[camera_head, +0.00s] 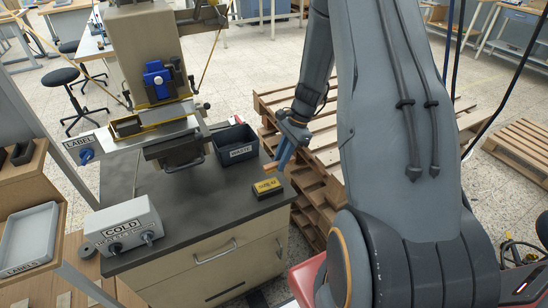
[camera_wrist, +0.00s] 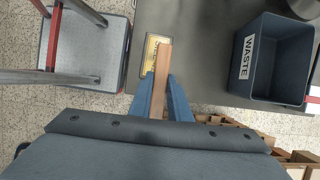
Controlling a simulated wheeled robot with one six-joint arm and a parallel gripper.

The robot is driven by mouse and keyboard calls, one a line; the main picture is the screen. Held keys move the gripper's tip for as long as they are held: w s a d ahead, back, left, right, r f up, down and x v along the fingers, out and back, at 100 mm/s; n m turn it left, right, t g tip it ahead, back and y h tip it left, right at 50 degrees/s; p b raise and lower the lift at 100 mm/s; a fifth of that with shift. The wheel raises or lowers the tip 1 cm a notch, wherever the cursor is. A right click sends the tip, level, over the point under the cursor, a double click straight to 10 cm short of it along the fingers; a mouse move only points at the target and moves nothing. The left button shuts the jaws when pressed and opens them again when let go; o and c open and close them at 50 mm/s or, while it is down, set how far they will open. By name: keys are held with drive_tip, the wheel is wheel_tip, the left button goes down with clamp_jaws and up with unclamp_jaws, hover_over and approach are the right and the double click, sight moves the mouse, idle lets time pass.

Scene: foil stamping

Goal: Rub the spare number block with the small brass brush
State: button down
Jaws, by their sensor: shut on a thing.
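The spare number block (camera_head: 267,188) is a dark block with a brass-yellow top, lying on the dark bench top near its right edge. In the wrist view the block (camera_wrist: 148,62) shows partly behind the brush. My gripper (camera_head: 279,160) is shut on the brush (camera_head: 270,167), seen as a plain wooden bar. In the wrist view the brush (camera_wrist: 161,72) sticks out between the blue fingers of my gripper (camera_wrist: 160,84), its far end beside or over the block's right side. I cannot tell whether they touch. The bristles are not visible.
A dark WASTE bin (camera_head: 236,146) stands on the bench behind the block; it also shows in the wrist view (camera_wrist: 277,62). The stamping press (camera_head: 150,60) and a grey COLD box (camera_head: 124,228) are to the left. Wooden pallets (camera_head: 318,150) stand right of the bench.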

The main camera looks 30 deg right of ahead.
drive_tip(key=shift+r+p, duration=1)
drive_tip(key=shift+r, duration=0.8)
drive_tip(key=shift+a, duration=0.1)
